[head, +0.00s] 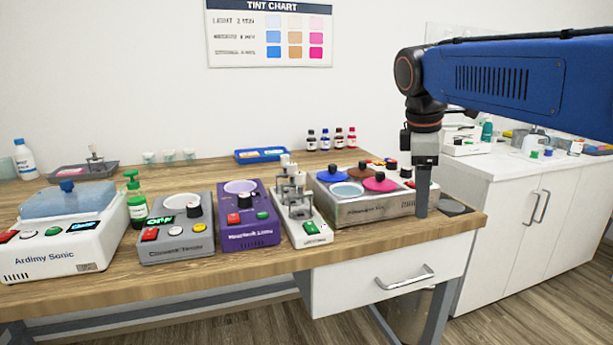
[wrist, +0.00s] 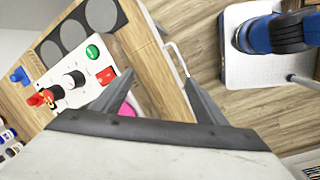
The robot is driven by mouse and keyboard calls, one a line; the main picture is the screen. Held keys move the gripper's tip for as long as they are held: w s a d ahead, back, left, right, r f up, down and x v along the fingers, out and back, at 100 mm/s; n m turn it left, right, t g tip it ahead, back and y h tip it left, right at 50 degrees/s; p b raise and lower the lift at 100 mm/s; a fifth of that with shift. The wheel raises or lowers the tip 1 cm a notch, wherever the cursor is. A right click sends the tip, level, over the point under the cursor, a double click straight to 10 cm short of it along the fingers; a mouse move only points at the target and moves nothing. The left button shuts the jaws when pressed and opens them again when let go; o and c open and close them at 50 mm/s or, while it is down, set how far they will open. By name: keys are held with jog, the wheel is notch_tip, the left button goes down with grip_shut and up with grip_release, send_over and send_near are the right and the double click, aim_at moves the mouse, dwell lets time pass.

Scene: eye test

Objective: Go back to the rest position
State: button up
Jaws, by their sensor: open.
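My gripper (head: 422,210) hangs down from my blue arm in the head view, over the right end of the wooden bench (head: 120,283). It is beside the right end of the steel bath with coloured lids (head: 373,208). In the wrist view my gripper (wrist: 159,80) has its two grey fingers apart, with nothing held between them. A pink lid (wrist: 128,109) shows partly behind the left finger. Whether the fingertips touch the bench or the bath cannot be told.
A white drawer (head: 350,285) with a metal handle is below the gripper. A white cabinet (head: 500,235) stands at the right. Left along the bench are a white sonic cleaner (head: 60,258), a grey device (head: 176,246) and a purple device (head: 247,235). Open air surrounds my arm above.

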jog(key=s+d+f+m+t+y, duration=0.1)
jog(key=s+d+f+m, duration=0.1)
jog(key=s+f+m, duration=0.5)
jog(key=s+d+f+m+t, duration=0.2)
jog(key=s+f+m, duration=0.5)
jog(key=s+f, duration=0.8)
jog(key=shift+s+d+f+y, duration=0.15)
jog(key=shift+s+d+y, duration=0.1)
jog(key=shift+y, duration=0.15)
